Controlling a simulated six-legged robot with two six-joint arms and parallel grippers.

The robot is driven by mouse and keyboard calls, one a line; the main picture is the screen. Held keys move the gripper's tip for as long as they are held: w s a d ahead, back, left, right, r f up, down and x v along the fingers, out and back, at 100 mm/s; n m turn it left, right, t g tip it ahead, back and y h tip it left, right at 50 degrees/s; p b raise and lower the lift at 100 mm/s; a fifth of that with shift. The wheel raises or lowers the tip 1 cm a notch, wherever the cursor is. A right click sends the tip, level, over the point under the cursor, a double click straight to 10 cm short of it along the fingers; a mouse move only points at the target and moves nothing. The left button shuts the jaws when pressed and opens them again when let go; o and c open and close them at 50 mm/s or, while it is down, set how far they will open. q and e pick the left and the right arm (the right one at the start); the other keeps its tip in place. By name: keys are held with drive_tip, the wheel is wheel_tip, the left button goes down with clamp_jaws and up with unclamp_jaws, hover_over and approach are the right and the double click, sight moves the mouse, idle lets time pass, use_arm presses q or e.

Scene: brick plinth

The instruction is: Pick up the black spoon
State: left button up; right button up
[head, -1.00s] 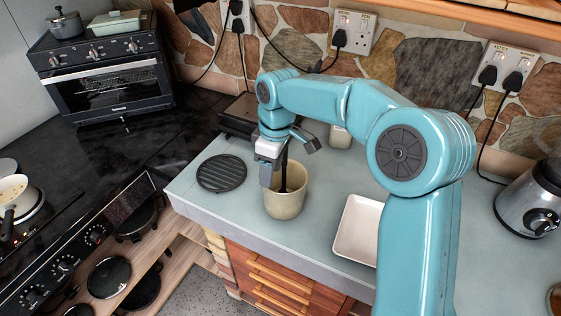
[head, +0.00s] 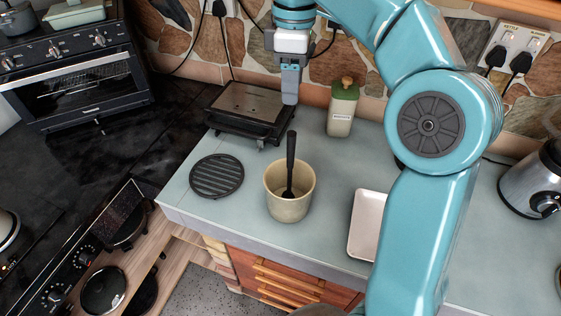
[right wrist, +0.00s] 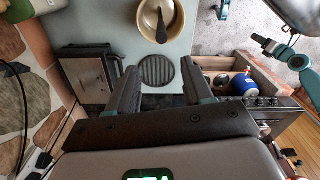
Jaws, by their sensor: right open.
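The black spoon (head: 290,160) stands in a cream cup (head: 289,205) on the grey-blue counter, its handle rising above the rim. Both also show at the top of the right wrist view, the spoon (right wrist: 161,25) inside the cup (right wrist: 150,10). My right gripper (head: 290,88) is above and behind the cup in the head view, apart from the spoon. In the right wrist view its two fingers (right wrist: 160,88) are spread with nothing between them. What seems to be my left gripper (right wrist: 264,42) shows small at the right of that view; its jaws are unclear.
A round black trivet (head: 217,176) lies left of the cup. A black press-like appliance (head: 250,108) and a green-lidded canister (head: 342,108) stand behind. A white tray (head: 366,222) lies to the right, partly hidden by my arm.

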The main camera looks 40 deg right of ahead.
drive_tip(key=b, duration=0.2)
approach(291, 144)
drive_tip(key=f, duration=0.3)
drive_tip(key=d+f, duration=0.1)
drive_tip(key=f, duration=0.1)
drive_tip(key=shift+f, duration=0.15)
drive_tip(key=f, duration=0.1)
drive_tip(key=f+p, duration=0.1)
drive_tip(key=f, duration=0.3)
drive_tip(key=shift+w+a, duration=0.1)
drive_tip(key=shift+w, duration=0.2)
drive_tip(key=shift+s+f, duration=0.1)
drive_tip(key=shift+f, duration=0.25)
drive_tip(key=shift+s, duration=0.25)
drive_tip(key=shift+a, duration=0.1)
drive_tip(key=shift+w+f, duration=0.1)
drive_tip(key=shift+w, duration=0.25)
clamp_jaws()
drive_tip(key=shift+s, duration=0.25)
drive_tip(key=shift+w, duration=0.1)
